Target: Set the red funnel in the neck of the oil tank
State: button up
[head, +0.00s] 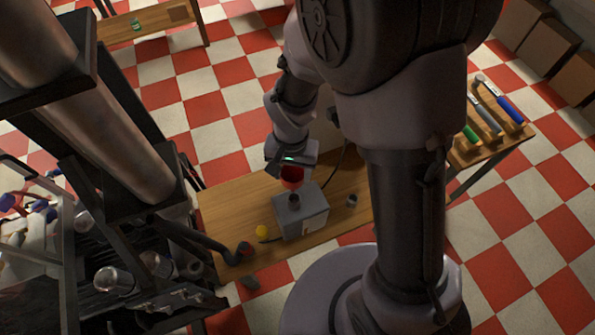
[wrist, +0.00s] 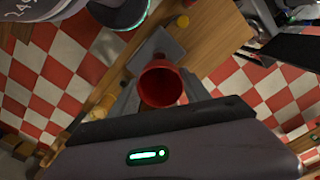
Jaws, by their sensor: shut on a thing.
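The red funnel (head: 291,175) is held with its wide mouth up. My gripper (head: 290,164) is shut on it, and the funnel also shows between the fingers in the wrist view (wrist: 160,86). The oil tank is a grey box (head: 314,213) on the wooden table, with a short dark neck (head: 294,199) on top. In the head view the funnel appears just behind the neck; its spout is hard to make out and I cannot tell its height above the tank. In the wrist view the tank (wrist: 158,45) lies beyond the funnel, which hides the neck.
The wooden table (head: 232,202) has clear room left of the tank. A yellow object (head: 261,231) and a small grey cylinder (head: 351,200) stand beside the tank. A tool bench (head: 490,140) stands at right.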

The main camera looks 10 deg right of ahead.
aim_at(294, 191)
jog(key=shift+d, duration=0.2)
jog(key=shift+f, duration=0.1)
jog(key=shift+a+f+b, duration=0.1)
jog(key=shift+b, duration=0.2)
jog(key=shift+f+b, duration=1.95)
jog(key=shift+f, duration=0.1)
jog(key=shift+f+b, duration=2.8)
jog(key=shift+f, duration=0.15)
jog(key=o, duration=1.4)
